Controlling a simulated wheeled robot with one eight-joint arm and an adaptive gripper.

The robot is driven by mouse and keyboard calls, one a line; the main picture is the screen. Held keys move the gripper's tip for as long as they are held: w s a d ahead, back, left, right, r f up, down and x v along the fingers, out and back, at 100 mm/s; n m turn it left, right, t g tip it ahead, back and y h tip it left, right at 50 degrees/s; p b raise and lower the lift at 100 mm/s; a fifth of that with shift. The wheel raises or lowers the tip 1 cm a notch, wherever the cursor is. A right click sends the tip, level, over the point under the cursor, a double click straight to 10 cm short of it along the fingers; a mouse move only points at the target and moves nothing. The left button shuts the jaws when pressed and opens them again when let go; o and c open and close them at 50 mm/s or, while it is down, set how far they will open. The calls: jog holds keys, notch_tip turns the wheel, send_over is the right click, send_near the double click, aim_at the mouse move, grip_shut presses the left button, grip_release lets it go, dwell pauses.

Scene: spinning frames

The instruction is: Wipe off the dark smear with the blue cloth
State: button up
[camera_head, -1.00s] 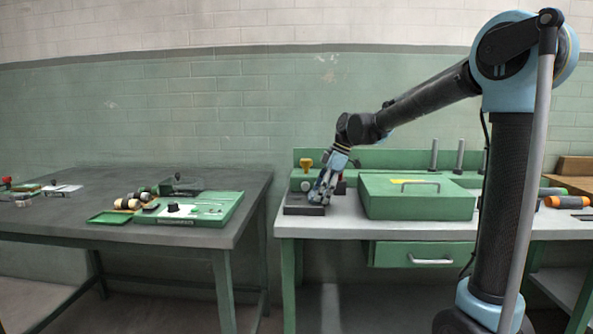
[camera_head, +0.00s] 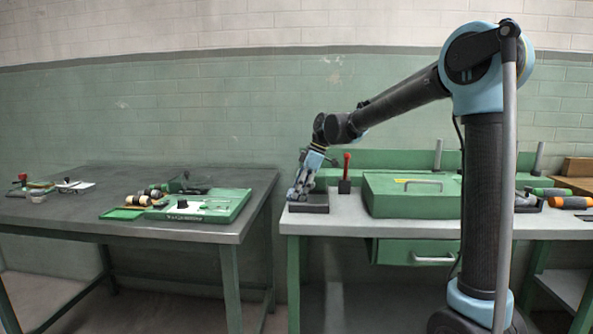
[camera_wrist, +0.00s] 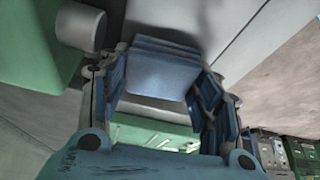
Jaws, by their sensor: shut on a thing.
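My gripper (camera_head: 297,192) is low at the left end of the right bench, at a dark shallow block (camera_head: 315,204). In the wrist view, my gripper (camera_wrist: 160,95) has its fingers closed around a blue layered piece (camera_wrist: 160,76), which looks like the folded blue cloth. The cloth cannot be made out in the head view. I cannot tell whether it touches the block or the bench. I cannot make out the dark smear in either view; my gripper may hide it.
A green lidded box (camera_head: 410,198) stands right of my gripper on the light bench (camera_head: 345,222). A red-knobbed lever (camera_head: 346,172) stands between them. The dark left table (camera_head: 60,208) carries a green tray (camera_head: 215,212). Orange-and-dark tools (camera_head: 569,202) lie at the right.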

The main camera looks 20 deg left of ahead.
jog(key=shift+a, duration=0.4)
jog(key=shift+s+a+r, duration=0.1)
jog(key=shift+r, duration=4.05)
jog(key=shift+s, duration=0.1)
